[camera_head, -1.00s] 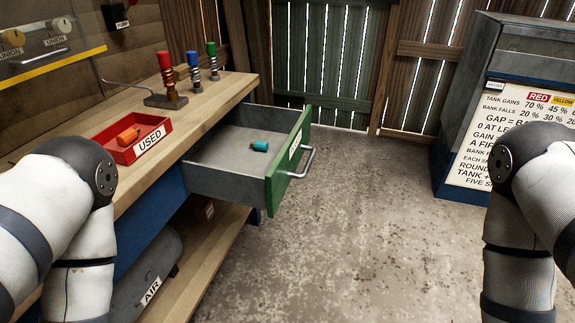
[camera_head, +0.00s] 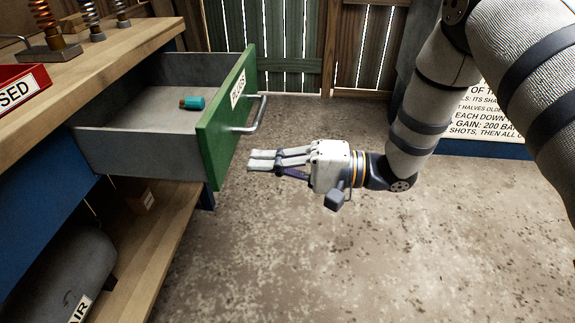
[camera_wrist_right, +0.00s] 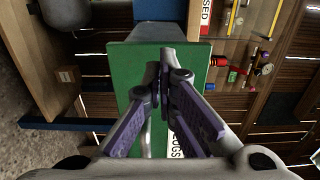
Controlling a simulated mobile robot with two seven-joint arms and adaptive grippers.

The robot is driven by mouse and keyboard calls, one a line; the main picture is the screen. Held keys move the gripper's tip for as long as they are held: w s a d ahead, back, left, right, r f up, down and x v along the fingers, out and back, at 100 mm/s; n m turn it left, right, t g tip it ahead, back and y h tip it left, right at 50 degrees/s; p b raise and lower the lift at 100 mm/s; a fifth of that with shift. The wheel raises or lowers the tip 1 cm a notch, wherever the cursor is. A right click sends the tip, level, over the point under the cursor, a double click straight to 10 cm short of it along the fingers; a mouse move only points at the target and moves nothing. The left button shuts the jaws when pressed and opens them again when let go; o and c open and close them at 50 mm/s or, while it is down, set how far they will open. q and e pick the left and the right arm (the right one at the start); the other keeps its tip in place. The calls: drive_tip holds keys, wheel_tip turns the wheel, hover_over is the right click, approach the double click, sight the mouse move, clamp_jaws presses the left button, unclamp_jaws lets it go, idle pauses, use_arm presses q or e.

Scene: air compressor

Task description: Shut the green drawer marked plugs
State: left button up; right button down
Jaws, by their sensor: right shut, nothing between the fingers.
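The green drawer (camera_head: 220,135) is pulled well out of the workbench, and its front carries a label and a metal bar handle (camera_head: 257,116). A teal plug (camera_head: 192,103) lies inside it. My right gripper (camera_head: 250,160) is shut and empty, a little to the right of the drawer front, pointing at it below handle height. In the right wrist view the shut fingers (camera_wrist_right: 165,60) lie in front of the green face (camera_wrist_right: 125,75), partly covering the label and handle. Whether they touch it I cannot tell. My left gripper is not in view.
The wooden bench top (camera_head: 95,50) holds a red tray (camera_head: 20,88) and several coil springs on stands. A grey air tank (camera_head: 65,270) sits on the lower shelf. The floor (camera_head: 330,260) right of the drawer is clear.

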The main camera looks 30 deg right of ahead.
sight(214, 161)
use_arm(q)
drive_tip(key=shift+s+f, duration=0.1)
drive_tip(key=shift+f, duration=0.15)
use_arm(e)
drive_tip(key=x, duration=0.5)
drive_tip(key=shift+w+a, duration=0.25)
drive_tip(key=shift+a, duration=0.1)
